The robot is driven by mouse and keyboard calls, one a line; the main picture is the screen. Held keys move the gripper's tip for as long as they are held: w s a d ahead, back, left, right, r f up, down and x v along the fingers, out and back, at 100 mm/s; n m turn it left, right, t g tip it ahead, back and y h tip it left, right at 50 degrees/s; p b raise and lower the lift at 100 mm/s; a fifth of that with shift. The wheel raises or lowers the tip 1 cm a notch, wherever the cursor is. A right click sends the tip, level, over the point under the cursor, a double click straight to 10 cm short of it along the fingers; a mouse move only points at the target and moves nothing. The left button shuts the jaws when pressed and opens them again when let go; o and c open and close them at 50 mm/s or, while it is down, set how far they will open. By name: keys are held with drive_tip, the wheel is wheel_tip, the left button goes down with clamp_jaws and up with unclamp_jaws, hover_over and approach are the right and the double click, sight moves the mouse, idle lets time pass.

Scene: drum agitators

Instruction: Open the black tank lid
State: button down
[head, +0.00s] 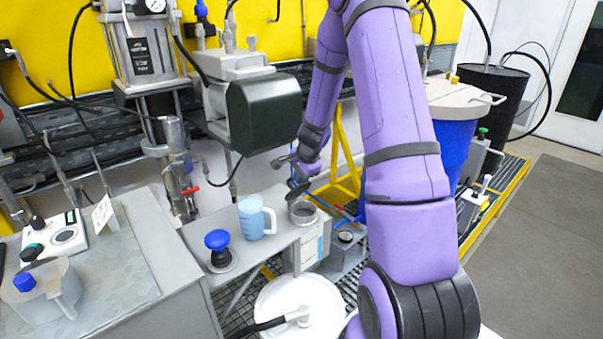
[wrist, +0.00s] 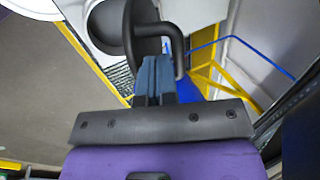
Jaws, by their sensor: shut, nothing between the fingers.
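A small round tank (head: 303,213) with a metal rim and dark opening stands at the right end of the grey bench. It also shows in the wrist view (wrist: 104,28), at the top. A black lid (wrist: 140,28) stands tilted up beside the opening, seen nearly edge-on, with a bent grey handle (wrist: 178,52) on its right. In the head view the dark lid (head: 297,188) shows small above the tank. My gripper (wrist: 156,62) is shut and empty, its blue-grey fingertips close to the lid and handle. I cannot tell whether they touch. The gripper (head: 306,164) is partly unclear in the head view.
A blue mug (head: 252,218) and a blue knob (head: 218,242) are left of the tank on the bench. A dark motor housing (head: 265,112) hangs above. A white drum (head: 300,305) stands below in front. A yellow frame (head: 345,160) stands behind. Open floor lies at the right.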

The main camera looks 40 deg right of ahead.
idle(0.3)
drive_tip(key=shift+w+r, duration=0.2)
drive_tip(key=shift+w, duration=0.55)
drive_tip(key=v, duration=1.1)
drive_tip(key=shift+s+f, duration=1.6)
drive_tip(key=shift+f, duration=1.45)
drive_tip(key=shift+w+a+f+t, duration=0.1)
drive_tip(key=shift+w+f+t, duration=0.6)
drive_tip(key=shift+w, duration=0.4)
drive_tip(key=shift+w+a+f+t, duration=0.15)
drive_tip(key=shift+w+f+t, duration=0.55)
drive_tip(key=shift+w, duration=0.4)
drive_tip(key=shift+w+a+f+t, duration=0.1)
drive_tip(key=shift+w+f+t, duration=0.65)
drive_tip(key=shift+w, duration=0.3)
